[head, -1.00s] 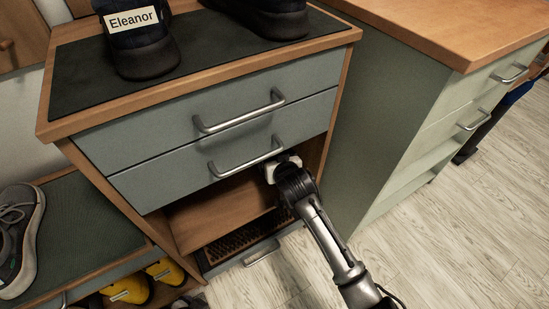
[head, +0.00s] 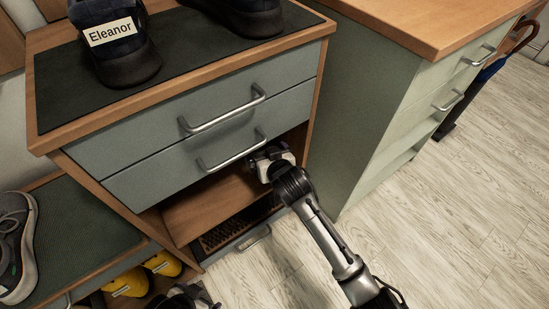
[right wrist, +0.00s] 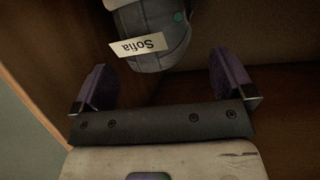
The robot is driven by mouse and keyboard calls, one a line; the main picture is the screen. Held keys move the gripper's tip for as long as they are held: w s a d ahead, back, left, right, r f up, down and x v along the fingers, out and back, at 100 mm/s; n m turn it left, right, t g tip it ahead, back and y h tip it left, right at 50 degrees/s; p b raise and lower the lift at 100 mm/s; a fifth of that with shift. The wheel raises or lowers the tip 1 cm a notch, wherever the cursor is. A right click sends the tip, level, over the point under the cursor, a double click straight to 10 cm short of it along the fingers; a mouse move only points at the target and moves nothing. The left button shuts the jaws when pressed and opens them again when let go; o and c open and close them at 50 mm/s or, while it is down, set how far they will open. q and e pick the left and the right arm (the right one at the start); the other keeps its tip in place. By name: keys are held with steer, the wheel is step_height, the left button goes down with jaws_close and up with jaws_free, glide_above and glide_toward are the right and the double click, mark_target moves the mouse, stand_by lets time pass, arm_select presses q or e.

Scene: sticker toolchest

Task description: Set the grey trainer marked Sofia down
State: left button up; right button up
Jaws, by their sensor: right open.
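The grey trainer marked Sofia (right wrist: 160,25) shows at the top of the right wrist view, inside the open wooden compartment (head: 205,208) below two drawers. Its label reads upside down there, and part of it is cut off by the frame. My right gripper (right wrist: 165,85) is open, its purple fingers apart with nothing between them. The trainer lies beyond the fingertips, apart from them. In the head view my right gripper (head: 268,155) is at the compartment's right side, below the lower drawer handle. The trainer is hidden in the head view.
The drawer handles (head: 232,150) jut out just above my right gripper. Dark shoes marked Eleanor (head: 115,40) stand on the chest top. A grey shoe (head: 15,245) and yellow shoes (head: 130,280) are at the left. A green cabinet (head: 385,120) stands at the right; the floor in front is clear.

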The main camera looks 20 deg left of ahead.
steer(key=p+v, duration=0.3)
steer(key=v, duration=0.4)
steer(key=s+d+f+m+g+h, duration=0.2)
steer(key=s+d+f, duration=0.4)
steer(key=s+d, duration=0.25)
steer(key=s+d+f+m+g+h, duration=0.1)
steer(key=s+d+f+m+h, duration=0.15)
steer(key=s+d+f, duration=0.5)
steer(key=s+d+g+h, duration=0.4)
steer(key=s+d, duration=1.2)
steer(key=s, duration=0.1)
steer(key=shift+s+r, duration=0.15)
steer(key=shift+s, duration=0.15)
steer(key=shift+d+m, duration=0.1)
steer(key=shift+m, duration=0.15)
